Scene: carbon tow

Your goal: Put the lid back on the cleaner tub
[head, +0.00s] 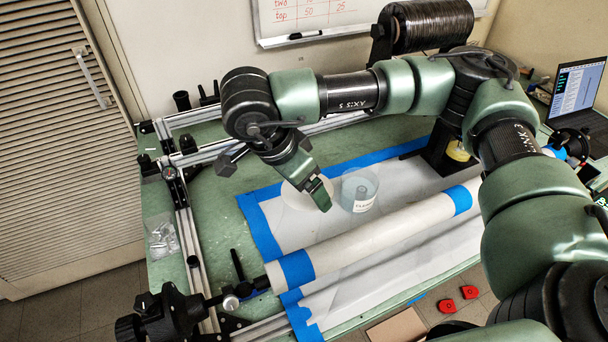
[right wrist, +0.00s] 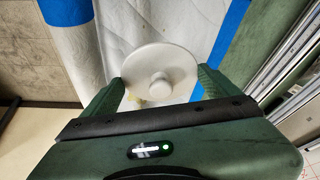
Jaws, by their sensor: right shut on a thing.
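The lid (head: 295,199) is a pale round disc with a central knob. It also shows in the right wrist view (right wrist: 160,62), between the two fingers of my right gripper (right wrist: 160,85). My right gripper (head: 318,192) is shut on the lid, with a finger at each side of its rim. The cleaner tub (head: 361,183) is a clear, bluish round container with a white label, standing on the white sheet. In the head view it is just right of the gripper and lid, which look apart from it. The tub cannot be made out in the right wrist view. My left gripper is not in view.
A white roll (head: 370,237) with blue tape lies along the front of the sheet. A metal rail frame (head: 187,225) runs along the table's left side, with a plastic bag (head: 161,240) beside it. A laptop (head: 576,88) and a dark spool (head: 430,25) stand at the back right.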

